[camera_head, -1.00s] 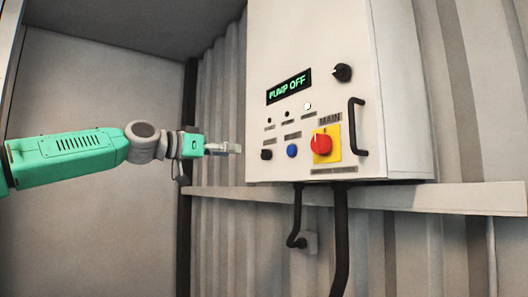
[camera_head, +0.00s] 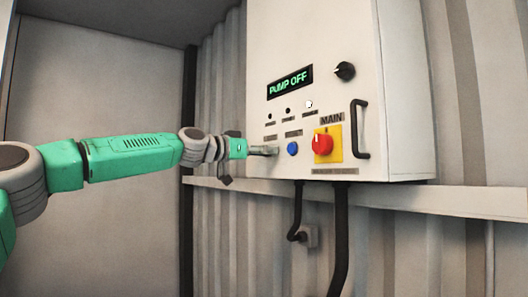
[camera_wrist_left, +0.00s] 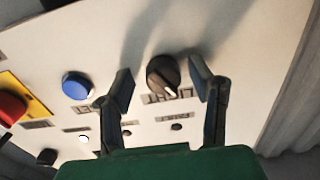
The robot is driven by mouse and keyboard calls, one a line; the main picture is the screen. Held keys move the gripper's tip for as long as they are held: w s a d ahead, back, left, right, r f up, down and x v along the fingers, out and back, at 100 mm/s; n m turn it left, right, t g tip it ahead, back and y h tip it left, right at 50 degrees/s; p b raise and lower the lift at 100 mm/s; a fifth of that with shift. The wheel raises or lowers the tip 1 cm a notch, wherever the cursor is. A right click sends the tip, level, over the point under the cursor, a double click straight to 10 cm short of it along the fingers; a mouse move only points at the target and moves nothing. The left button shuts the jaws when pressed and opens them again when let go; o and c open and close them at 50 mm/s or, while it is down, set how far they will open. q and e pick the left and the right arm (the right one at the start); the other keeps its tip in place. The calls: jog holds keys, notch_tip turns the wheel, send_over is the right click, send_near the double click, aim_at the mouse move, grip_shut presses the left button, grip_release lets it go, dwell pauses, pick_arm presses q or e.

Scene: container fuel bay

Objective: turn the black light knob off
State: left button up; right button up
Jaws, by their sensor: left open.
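The black light knob (camera_wrist_left: 163,75) shows in the left wrist view on the white panel, with a pale pointer mark and an upside-down LIGHT label beside it. My left gripper (camera_head: 265,150) has reached the lower left of the panel in the head view and hides the knob there. In the wrist view my left gripper (camera_wrist_left: 161,78) is open, with one finger on each side of the knob. Gaps show between the fingers and the knob, so it is not clamped. My right gripper is in neither view.
Right of the gripper are a blue button (camera_head: 292,149) and a red main switch (camera_head: 322,145) on a yellow plate. A PUMP OFF display (camera_head: 290,82), another black knob (camera_head: 345,71) and a black handle (camera_head: 360,129) are also on the cabinet. A ledge (camera_head: 420,200) runs below.

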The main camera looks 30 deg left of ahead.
pick_arm(q)
jog(key=shift+a, duration=0.35)
grip_shut()
jog(key=shift+n, duration=0.3)
jog(key=n+p, duration=0.2)
jog(key=n, duration=0.9)
jog(key=shift+d, duration=0.1)
jog(key=shift+n, duration=0.4)
jog(key=shift+c, duration=0.7)
grip_release()
jog(key=shift+o, duration=0.7)
